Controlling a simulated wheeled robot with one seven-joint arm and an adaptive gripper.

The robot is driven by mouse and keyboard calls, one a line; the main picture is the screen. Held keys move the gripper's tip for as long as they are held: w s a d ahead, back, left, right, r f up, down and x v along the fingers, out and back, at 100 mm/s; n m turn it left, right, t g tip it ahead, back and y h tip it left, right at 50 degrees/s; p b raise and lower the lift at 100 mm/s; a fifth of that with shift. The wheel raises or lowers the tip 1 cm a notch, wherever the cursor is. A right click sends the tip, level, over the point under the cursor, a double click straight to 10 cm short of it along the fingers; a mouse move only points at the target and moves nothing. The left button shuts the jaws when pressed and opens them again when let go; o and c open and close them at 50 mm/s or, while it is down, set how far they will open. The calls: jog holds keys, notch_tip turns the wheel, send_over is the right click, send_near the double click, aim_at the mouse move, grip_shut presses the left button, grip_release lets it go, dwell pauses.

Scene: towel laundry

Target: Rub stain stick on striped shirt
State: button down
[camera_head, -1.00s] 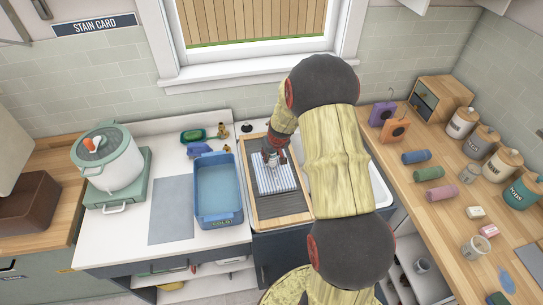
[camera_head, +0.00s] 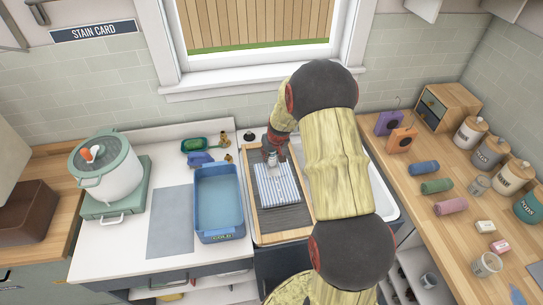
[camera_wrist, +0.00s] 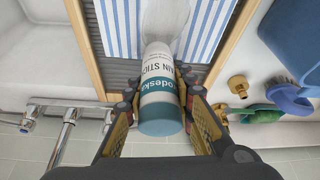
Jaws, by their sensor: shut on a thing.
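The striped shirt (camera_head: 279,188), folded, blue and white, lies on a dark ribbed board with a wooden frame (camera_head: 305,232). It also shows at the top of the wrist view (camera_wrist: 205,25). My gripper (camera_head: 271,160) is at the shirt's back edge. In the wrist view, my gripper (camera_wrist: 158,88) is shut on the stain stick (camera_wrist: 158,105), a white and teal labelled tube with a clear, rounded front end. The clear end overlaps the shirt in that view; I cannot tell whether it touches. My fingers cover the tube's sides.
A white sink (camera_head: 385,205) lies right, partly behind my arm. A lidded pot (camera_head: 106,170) is far left. The right counter holds rolled cloths (camera_head: 437,186) and jars.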

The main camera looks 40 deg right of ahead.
notch_tip(320, 180, up, 8)
jog(key=p, duration=0.4)
jog(key=shift+w, duration=0.2)
jog(key=shift+d, duration=0.1)
dwell(0.3)
